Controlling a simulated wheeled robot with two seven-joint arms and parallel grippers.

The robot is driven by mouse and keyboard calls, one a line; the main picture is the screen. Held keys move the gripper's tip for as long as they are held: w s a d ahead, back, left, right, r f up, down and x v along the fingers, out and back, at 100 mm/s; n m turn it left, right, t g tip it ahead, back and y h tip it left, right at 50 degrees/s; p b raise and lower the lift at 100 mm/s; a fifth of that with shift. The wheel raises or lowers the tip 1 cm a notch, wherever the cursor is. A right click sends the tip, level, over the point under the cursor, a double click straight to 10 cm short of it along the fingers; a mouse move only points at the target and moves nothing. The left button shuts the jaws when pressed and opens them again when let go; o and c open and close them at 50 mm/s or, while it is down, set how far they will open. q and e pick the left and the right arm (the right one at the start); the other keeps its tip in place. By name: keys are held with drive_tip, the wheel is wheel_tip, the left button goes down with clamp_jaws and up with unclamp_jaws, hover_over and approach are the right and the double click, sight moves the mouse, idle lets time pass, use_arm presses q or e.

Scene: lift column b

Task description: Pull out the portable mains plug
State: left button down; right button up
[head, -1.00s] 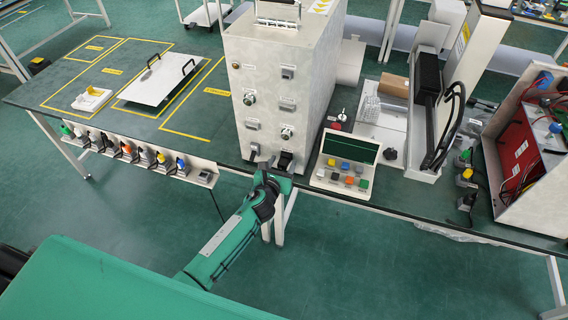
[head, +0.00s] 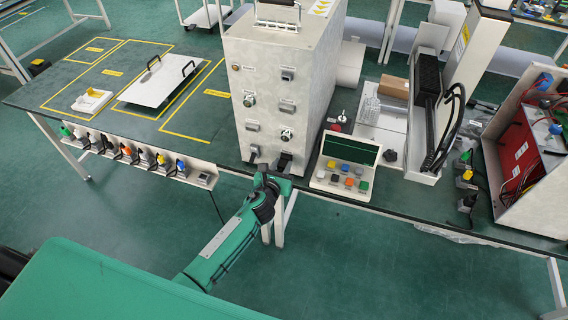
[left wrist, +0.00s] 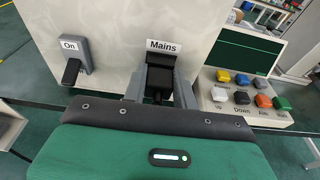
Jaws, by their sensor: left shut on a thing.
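The cabinet (head: 275,85) is a tall pale box at the table's front edge. In the left wrist view, its "Mains" label (left wrist: 164,46) sits above a dark grey socket (left wrist: 160,59). The black mains plug (left wrist: 159,84) is right below and in front of that socket. My left gripper (left wrist: 160,92) is shut on the plug, one grey finger on each side. In the head view, my left gripper (head: 272,172) is at the cabinet's lower front and partly hides the plug. I cannot tell whether the plug is still seated. My right gripper is not in view.
A button box (head: 345,168) stands close on the right. The floor in front is clear.

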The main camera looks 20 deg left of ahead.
use_arm(q)
drive_tip(key=shift+s, duration=0.65)
drive_tip(key=s, duration=0.6)
drive_tip(key=shift+s+p, duration=0.2)
drive_tip(key=shift+p, duration=0.1)
idle(0.6)
